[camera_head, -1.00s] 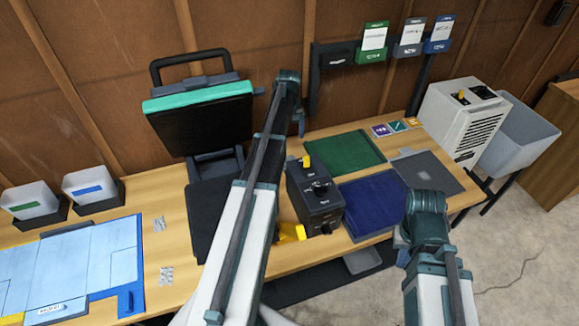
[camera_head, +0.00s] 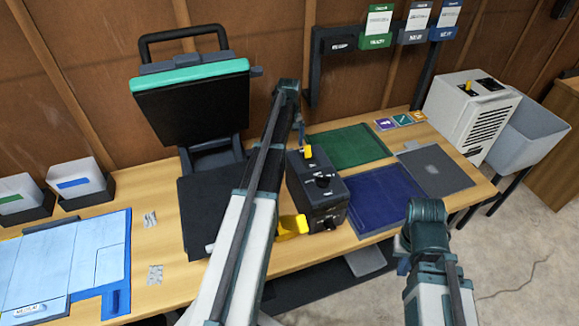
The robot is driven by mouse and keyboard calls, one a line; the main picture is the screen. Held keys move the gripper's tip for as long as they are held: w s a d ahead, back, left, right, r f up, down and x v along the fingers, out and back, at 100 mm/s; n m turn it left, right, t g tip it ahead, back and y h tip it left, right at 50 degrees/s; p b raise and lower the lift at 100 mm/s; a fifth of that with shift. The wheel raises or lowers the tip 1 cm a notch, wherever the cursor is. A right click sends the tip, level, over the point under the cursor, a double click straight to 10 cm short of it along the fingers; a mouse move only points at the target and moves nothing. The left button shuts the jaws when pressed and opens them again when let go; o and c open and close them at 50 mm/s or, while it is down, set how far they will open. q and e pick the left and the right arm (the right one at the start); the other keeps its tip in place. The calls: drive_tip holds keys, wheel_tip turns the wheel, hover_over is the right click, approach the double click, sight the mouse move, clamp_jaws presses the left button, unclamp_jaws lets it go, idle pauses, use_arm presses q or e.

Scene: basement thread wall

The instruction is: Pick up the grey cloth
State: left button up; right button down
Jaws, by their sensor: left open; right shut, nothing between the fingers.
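A flat dark grey rectangle (camera_head: 462,180) lies on the wooden table at the right, with a paler grey patch (camera_head: 434,168) in its middle. That patch looks like the grey cloth, though I cannot tell its edges well. My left gripper (camera_head: 300,126) is open, small and mostly hidden behind the raised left arm, above the table's back middle and left of the grey patch. My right gripper (camera_head: 403,264) is shut and empty, mostly hidden by its own arm, low in the picture by the table's front edge. Neither gripper touches the patch.
A blue mat (camera_head: 375,200) and a green mat (camera_head: 348,146) lie left of the grey rectangle. A black box (camera_head: 318,190) with yellow parts stands beside my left arm. A pale machine (camera_head: 468,115) and a grey bin (camera_head: 528,135) stand at the right.

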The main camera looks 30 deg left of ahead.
use_arm(q)
drive_tip(key=shift+f, duration=0.35)
use_arm(e)
drive_tip(key=shift+f, duration=0.4)
use_arm(q)
wheel_tip(320, 180, down, 5)
drive_tip(key=b, duration=0.5)
drive_tip(key=shift+w+f, duration=0.1)
drive_tip(key=shift+f, duration=0.1)
drive_tip(key=shift+r, duration=0.15)
use_arm(e)
wheel_tip(320, 180, down, 5)
drive_tip(key=shift+f, duration=0.1)
use_arm(q)
drive_tip(key=shift+c, duration=0.2)
drive_tip(key=c, duration=1.3)
